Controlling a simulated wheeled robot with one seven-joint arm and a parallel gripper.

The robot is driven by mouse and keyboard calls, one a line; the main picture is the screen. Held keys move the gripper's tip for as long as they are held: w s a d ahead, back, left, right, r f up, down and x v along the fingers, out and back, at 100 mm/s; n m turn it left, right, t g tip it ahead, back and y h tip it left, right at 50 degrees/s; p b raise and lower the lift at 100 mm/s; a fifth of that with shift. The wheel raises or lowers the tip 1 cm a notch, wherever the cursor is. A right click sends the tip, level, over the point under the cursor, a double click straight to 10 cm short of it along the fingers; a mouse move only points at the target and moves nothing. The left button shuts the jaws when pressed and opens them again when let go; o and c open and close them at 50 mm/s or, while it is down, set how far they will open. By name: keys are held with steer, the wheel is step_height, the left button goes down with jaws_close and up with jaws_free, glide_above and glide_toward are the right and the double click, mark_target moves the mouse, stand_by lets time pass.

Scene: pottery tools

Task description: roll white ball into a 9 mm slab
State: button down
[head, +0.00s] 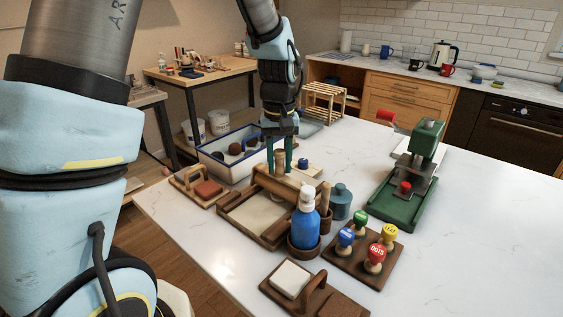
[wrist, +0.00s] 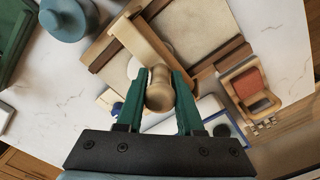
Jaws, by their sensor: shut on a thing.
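My gripper (wrist: 158,88) is shut on an upright wooden knob (wrist: 158,97). In the head view the knob (head: 280,163) stands between the green fingers at the far end of the wooden rolling tray (head: 230,224). A pale wooden bar (wrist: 145,42) lies below and beside the knob; whether they are joined is unclear. The tray has dark side rails and a bare cream cloth bed (wrist: 195,27). A whitish rounded shape (wrist: 133,67) shows partly behind the bar and knob; I cannot tell whether it is the white ball.
A blue spray bottle (head: 306,224), a blue-grey jar (head: 341,201) and a stamp rack (head: 340,255) stand right of the tray. A green press (head: 385,205) is farther right. A white-blue bin (head: 214,157) lies behind left. A white block (head: 291,278) is in front.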

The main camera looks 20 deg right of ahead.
mark_target(278, 151)
steer(key=shift+s+a+f, duration=0.25)
steer(key=shift+a, duration=0.1)
steer(key=shift+f, duration=0.1)
steer(key=shift+w+r+p, duration=0.1)
steer(key=shift+r+p, duration=2.35)
steer(key=shift+r, duration=0.95)
steer(key=shift+d, duration=0.1)
